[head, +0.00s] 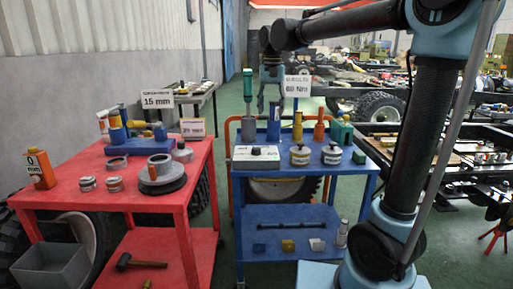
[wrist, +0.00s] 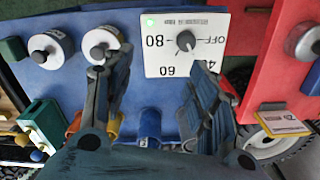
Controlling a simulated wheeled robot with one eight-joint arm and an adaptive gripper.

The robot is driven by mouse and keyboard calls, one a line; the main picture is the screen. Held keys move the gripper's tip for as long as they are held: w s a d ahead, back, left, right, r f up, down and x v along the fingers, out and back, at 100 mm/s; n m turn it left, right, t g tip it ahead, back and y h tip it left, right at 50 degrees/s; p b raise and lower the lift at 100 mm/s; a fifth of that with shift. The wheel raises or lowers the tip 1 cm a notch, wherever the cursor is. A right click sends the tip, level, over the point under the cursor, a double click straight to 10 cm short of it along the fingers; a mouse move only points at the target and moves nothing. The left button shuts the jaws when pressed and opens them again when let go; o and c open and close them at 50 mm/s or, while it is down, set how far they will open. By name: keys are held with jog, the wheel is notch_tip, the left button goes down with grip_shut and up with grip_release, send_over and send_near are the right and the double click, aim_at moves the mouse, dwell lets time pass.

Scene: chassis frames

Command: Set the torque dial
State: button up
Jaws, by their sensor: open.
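The torque dial is a dark round knob (wrist: 186,41) on a white panel in the wrist view, with OFF, 80, 60 and part of 40 printed around it. I cannot tell for sure where its pointer stands. A green light (wrist: 150,22) shows on the panel. In the head view the dial box (head: 256,153) lies on the left of the blue cart's top. A sign reading Nm (head: 297,86) stands behind it; its first digit looks like 6 or 8. My gripper (wrist: 150,82) is open and empty, apart from the knob; it hangs above the cart's back (head: 269,100) in the head view.
Two silver canisters (head: 300,154) (head: 332,154) stand right of the box. Upright tools, including a green-handled one (head: 247,88) and an orange one (head: 319,125), stand at the cart's back. A red cart (head: 110,199) with parts is on the left. A chassis fills the right.

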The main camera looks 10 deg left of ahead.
send_over(256, 148)
notch_tip(256, 148, down, 17)
jog(key=shift+w+r, duration=0.15)
jog(key=shift+r, duration=0.05)
dwell(0.5)
jog(key=c, duration=1.1)
